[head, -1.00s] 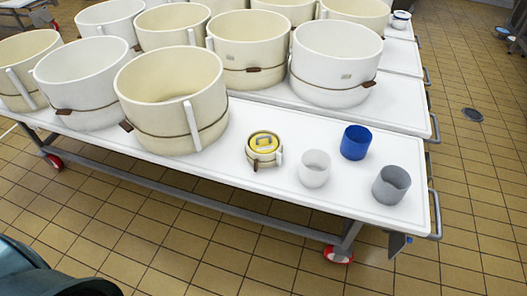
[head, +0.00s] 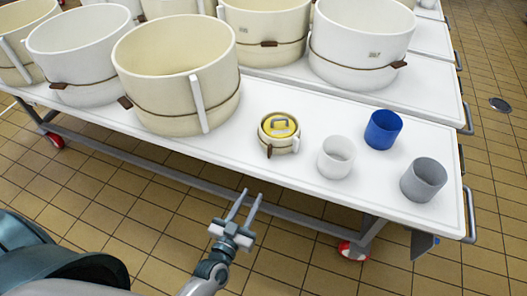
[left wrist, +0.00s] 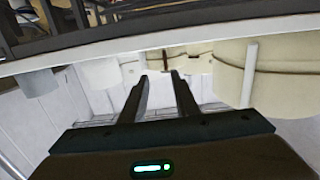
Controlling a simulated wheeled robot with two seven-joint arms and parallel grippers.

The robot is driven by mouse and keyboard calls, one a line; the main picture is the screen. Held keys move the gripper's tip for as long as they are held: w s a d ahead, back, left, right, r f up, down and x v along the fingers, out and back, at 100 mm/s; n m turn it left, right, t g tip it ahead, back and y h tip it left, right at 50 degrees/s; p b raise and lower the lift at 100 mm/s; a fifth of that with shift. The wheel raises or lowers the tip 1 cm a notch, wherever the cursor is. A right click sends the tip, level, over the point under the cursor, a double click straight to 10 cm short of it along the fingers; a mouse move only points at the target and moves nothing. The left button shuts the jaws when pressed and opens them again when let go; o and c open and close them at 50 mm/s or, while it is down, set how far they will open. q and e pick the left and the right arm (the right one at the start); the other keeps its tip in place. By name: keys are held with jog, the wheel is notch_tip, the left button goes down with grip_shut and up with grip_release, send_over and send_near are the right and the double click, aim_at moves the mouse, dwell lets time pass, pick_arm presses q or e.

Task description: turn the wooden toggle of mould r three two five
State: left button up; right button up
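Several round cream and white moulds with cords and brown wooden toggles stand on white tables. I cannot read a mould number on any. The nearest large cream mould (head: 170,85) has its toggle (head: 125,102) at its left. A small mould (head: 280,146) with a yellow lid (head: 280,126) stands to its right, its brown toggle (head: 268,151) hanging at the front. My left gripper (head: 249,196) is open and empty, in front of the table edge, apart from the moulds. The left wrist view shows its spread fingers (left wrist: 160,76) toward the small mould (left wrist: 195,60). My right gripper is not in view.
A white cup (head: 336,158), a blue cup (head: 383,130) and a grey cup (head: 424,180) stand right of the small mould. The white table (head: 230,160) has a clear strip along its front edge. A red-wheeled castor (head: 352,250) is below.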

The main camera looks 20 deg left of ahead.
aim_at(269, 152)
pick_arm(q)
jog(key=shift+w+a+r+t, duration=0.15)
jog(key=shift+a+r, duration=0.05)
jog(key=shift+r, duration=0.25)
jog(key=shift+w+a+r+t, duration=0.1)
jog(key=shift+a+r+t, duration=0.1)
jog(key=shift+r, duration=0.25)
jog(key=w, duration=1.7)
jog(key=shift+w+d, duration=0.25)
jog(key=shift+d, duration=0.05)
grip_shut()
